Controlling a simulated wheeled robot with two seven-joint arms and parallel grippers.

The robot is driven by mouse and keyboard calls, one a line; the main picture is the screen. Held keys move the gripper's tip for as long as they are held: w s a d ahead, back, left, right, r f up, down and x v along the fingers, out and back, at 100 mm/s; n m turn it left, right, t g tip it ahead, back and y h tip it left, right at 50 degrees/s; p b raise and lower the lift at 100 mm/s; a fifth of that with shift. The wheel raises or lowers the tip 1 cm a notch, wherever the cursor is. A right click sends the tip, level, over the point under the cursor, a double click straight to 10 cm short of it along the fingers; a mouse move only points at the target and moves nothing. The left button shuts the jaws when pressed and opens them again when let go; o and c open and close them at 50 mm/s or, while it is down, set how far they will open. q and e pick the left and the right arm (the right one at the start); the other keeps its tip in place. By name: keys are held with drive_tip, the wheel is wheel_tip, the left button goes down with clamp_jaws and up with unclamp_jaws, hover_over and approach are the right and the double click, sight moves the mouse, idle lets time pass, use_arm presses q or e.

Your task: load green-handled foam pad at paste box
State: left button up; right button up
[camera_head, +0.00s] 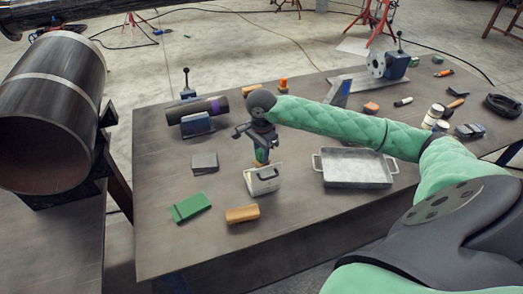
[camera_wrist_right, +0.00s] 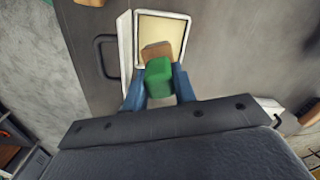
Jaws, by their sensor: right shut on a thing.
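My right gripper (camera_head: 261,150) is shut on the green-handled foam pad (camera_head: 261,159) above the worktable. In the right wrist view, the blue fingers flank the pad's green handle (camera_wrist_right: 158,80). The tan foam (camera_wrist_right: 156,50) points toward the paste box opening. The paste box (camera_head: 257,186) is a small whitish box with a dark handle. In the right wrist view its pale rim (camera_wrist_right: 188,38) frames a cream inside. The foam overlaps the near part of that opening; I cannot tell whether it touches the paste. My left gripper is not in view.
A metal tray (camera_head: 355,182) stands right of the box. A clamped dark pipe (camera_head: 190,109) is behind. A large pipe (camera_head: 50,110) stands far left.

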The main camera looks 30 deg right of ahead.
sight(262, 166)
drive_tip(key=shift+f, duration=2.75)
drive_tip(key=shift+f+b, duration=0.55)
drive_tip(key=shift+s+f+b, duration=0.1)
drive_tip(key=shift+f+b, duration=0.05)
drive_tip(key=shift+b, duration=0.45)
idle(2.0)
